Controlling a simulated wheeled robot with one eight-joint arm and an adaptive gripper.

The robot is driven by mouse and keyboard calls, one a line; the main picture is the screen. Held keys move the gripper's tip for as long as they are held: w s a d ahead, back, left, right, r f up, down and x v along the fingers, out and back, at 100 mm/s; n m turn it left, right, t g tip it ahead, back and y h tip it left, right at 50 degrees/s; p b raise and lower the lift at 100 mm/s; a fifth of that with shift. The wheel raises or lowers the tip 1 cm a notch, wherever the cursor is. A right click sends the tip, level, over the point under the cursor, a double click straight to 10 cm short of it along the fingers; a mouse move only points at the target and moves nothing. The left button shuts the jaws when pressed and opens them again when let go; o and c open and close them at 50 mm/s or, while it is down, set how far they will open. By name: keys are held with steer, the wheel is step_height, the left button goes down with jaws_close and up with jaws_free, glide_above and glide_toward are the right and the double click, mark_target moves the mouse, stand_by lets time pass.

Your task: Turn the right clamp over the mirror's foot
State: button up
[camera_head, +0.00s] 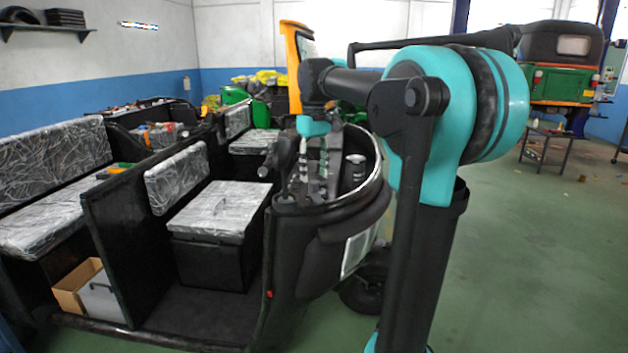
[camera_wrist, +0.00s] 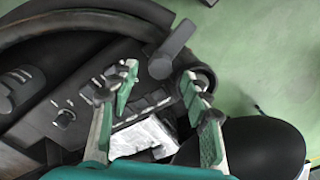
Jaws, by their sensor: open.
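My gripper (camera_wrist: 159,82) is open over the rickshaw's dashboard, its two fingers spread with nothing between them but dashboard parts below. In the head view my gripper (camera_head: 313,165) points down at the dashboard. A grey lever-like piece with a rounded end (camera_wrist: 174,48) lies just beyond the fingertips in the wrist view; it looks like a clamp, but I cannot be sure. A dark rounded part (camera_wrist: 206,77) sits by the right finger and is partly hidden by it. I cannot clearly pick out the mirror's foot.
The dashboard (camera_wrist: 70,108) carries switches and a pale panel (camera_wrist: 143,137) between the fingers. A large black rounded shape (camera_wrist: 262,148) is at lower right. In the head view the seat box (camera_head: 215,215) stands left of the dashboard; the green floor (camera_head: 530,260) at right is mostly clear.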

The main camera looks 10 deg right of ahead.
mark_target(314, 182)
steer(key=shift+f, duration=1.55)
jaws_close()
